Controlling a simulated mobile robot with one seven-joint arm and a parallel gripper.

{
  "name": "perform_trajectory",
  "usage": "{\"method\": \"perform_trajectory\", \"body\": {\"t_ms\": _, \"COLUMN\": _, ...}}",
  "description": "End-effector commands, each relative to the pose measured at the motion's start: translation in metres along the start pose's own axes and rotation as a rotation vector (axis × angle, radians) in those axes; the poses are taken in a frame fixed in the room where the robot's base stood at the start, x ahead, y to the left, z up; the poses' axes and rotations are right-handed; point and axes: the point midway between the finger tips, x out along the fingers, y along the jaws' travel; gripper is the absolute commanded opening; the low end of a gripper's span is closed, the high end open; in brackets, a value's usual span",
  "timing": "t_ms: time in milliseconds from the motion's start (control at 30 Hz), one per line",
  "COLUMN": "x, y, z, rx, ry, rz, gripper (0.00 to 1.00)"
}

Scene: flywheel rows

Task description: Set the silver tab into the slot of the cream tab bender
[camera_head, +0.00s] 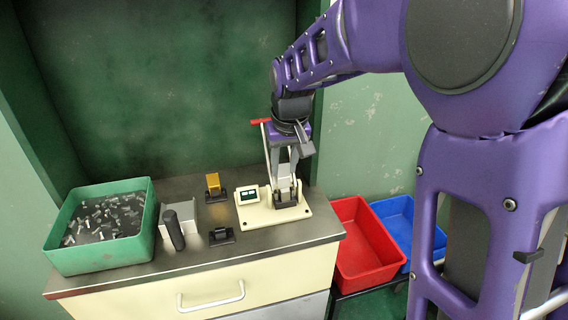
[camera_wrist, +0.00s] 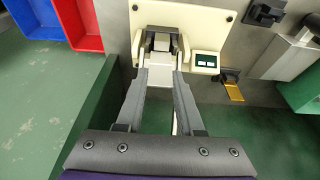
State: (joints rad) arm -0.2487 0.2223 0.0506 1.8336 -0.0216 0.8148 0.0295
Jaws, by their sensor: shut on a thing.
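The cream tab bender (camera_head: 250,213) stands at the right end of the steel worktop, with a black clamp block on its base and an upright lever with a red handle (camera_head: 261,121). My gripper (camera_head: 287,185) points down over the black block, fingertips close above or at it. In the wrist view my gripper (camera_wrist: 161,66) has a pale flat piece, the silver tab (camera_wrist: 160,74), between its fingers. The tab's far end meets the dark block of the bender (camera_wrist: 200,18). I cannot tell whether it sits in the slot, which the fingers and block hide.
A green bin (camera_head: 100,262) of small metal pieces stands at the left. A grey block with a dark cylinder (camera_head: 174,230), a yellow-topped fixture (camera_head: 213,185) and a small black fixture (camera_head: 222,236) stand between. Red (camera_head: 362,250) and blue (camera_head: 405,225) bins are at the right.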

Motion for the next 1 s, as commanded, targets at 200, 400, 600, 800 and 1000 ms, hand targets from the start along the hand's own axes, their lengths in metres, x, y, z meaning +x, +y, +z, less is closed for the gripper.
{"method": "perform_trajectory", "body": {"t_ms": 200, "x": 0.004, "y": 0.000, "z": 0.001, "rx": 0.000, "ry": 0.000, "rz": 0.000, "gripper": 0.00}}
{"method": "perform_trajectory", "body": {"t_ms": 400, "x": 0.007, "y": 0.000, "z": 0.002, "rx": 0.000, "ry": 0.000, "rz": 0.000, "gripper": 0.00}}
{"method": "perform_trajectory", "body": {"t_ms": 600, "x": 0.010, "y": 0.000, "z": 0.003, "rx": 0.000, "ry": 0.000, "rz": 0.000, "gripper": 0.00}}
{"method": "perform_trajectory", "body": {"t_ms": 800, "x": 0.011, "y": 0.000, "z": 0.003, "rx": 0.000, "ry": 0.000, "rz": 0.000, "gripper": 0.42}}
{"method": "perform_trajectory", "body": {"t_ms": 1000, "x": 0.011, "y": 0.000, "z": 0.003, "rx": 0.000, "ry": 0.000, "rz": 0.000, "gripper": 0.71}}
